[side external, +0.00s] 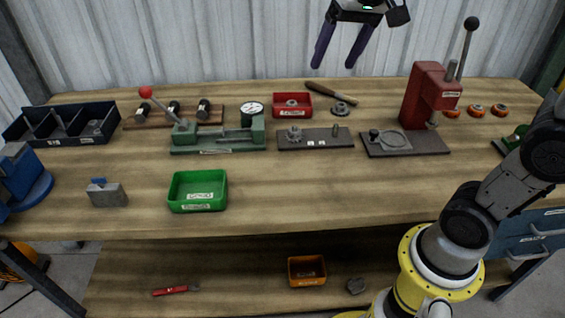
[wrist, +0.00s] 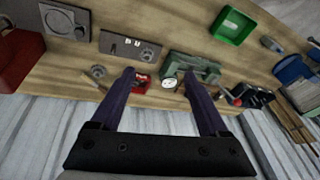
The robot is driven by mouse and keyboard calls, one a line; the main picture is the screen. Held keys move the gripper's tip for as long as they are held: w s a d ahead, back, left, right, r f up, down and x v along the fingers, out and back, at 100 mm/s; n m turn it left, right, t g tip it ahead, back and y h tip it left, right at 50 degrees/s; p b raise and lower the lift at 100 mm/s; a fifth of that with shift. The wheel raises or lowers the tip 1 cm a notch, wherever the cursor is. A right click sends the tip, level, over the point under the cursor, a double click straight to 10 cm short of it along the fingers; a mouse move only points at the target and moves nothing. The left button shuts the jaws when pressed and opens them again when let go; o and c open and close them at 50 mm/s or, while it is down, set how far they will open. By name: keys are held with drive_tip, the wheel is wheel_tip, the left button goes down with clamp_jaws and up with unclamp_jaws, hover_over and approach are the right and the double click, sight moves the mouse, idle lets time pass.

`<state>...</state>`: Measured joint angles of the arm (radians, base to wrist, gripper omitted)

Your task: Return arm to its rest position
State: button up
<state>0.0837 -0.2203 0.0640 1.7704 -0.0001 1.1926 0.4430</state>
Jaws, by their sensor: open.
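My gripper (side external: 343,48) is raised high above the back of the wooden bench (side external: 300,215), in front of the corrugated wall. Its two dark purple fingers are spread apart with nothing between them. In the wrist view my gripper (wrist: 158,82) also shows open and empty, with the bench some distance beyond the fingertips. My arm rises at the right of the side view, and its middle links are outside the picture.
A red press (side external: 425,98) with a tall lever stands right. A green gauge fixture (side external: 215,140) and green tray (side external: 197,206) are left. The bench's front middle is clear.

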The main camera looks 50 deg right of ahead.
drive_tip(key=s+a+f+n+t, duration=0.1)
drive_tip(key=s+f+n, duration=0.2)
drive_tip(key=s+f, duration=0.2)
drive_tip(key=s+a+f+n, duration=0.1)
drive_tip(key=s+f+n, duration=0.2)
drive_tip(key=s, duration=0.7)
wheel_tip(320, 180, down, 2)
drive_tip(key=shift+s+a+f+t, duration=0.2)
drive_tip(key=shift+s+a+t, duration=0.15)
drive_tip(key=shift+s+t, duration=0.05)
